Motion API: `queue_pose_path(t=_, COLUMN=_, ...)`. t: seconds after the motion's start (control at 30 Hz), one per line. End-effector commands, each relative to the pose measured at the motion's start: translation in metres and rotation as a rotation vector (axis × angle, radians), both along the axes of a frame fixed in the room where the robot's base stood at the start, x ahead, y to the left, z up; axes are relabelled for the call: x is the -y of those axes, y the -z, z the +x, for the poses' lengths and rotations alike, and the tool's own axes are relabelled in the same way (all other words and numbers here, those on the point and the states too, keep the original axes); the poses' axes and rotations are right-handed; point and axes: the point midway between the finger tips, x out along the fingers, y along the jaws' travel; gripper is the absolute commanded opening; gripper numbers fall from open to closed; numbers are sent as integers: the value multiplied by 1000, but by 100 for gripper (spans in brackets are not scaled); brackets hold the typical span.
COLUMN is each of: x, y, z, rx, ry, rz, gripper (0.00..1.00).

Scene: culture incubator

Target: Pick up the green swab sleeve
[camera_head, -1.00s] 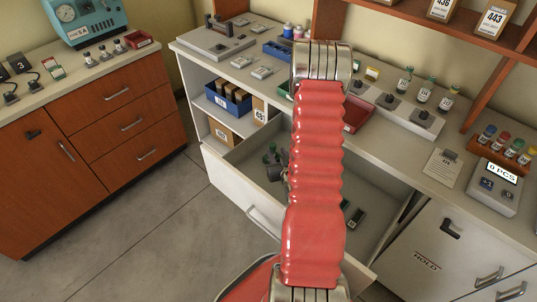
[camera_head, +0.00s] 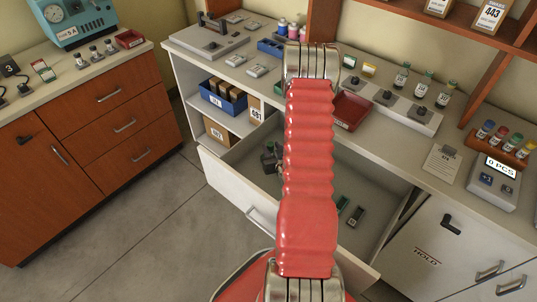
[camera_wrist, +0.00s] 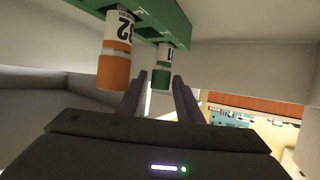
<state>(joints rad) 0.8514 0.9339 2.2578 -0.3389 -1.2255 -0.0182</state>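In the wrist view, the green swab sleeve (camera_wrist: 162,77) is a short cylinder with a green end and a white label. It sticks out from a green holder (camera_wrist: 172,16). An orange sleeve (camera_wrist: 114,70) with a white label reading 32 sits beside it on the left. My gripper (camera_wrist: 161,77) is open, its two dark fingers apart, with the green sleeve in line with the gap between them. I cannot tell how deep the sleeve is between the fingers. In the head view, my gripper (camera_head: 270,158) is low in the open drawer, partly hidden by my red arm.
The pulled-out drawer (camera_head: 236,190) surrounds my gripper, and small dark items (camera_head: 356,216) lie on its right side. A blue bin (camera_head: 222,97) is on the shelf at left.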

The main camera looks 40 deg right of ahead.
Motion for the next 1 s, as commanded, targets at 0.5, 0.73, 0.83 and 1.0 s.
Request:
queue_pose_path(t=0.5, x=-1, y=0, z=1, rx=0, ry=-2, rz=0, gripper=27)
queue_pose_path(t=0.73, x=-2, y=0, z=1, rx=0, ry=-3, rz=0, gripper=11)
queue_pose_path(t=0.83, x=-2, y=0, z=1, rx=0, ry=-3, rz=0, gripper=4)
queue_pose_path(t=1.0, x=-2, y=0, z=1, rx=0, ry=-3, rz=0, gripper=0)
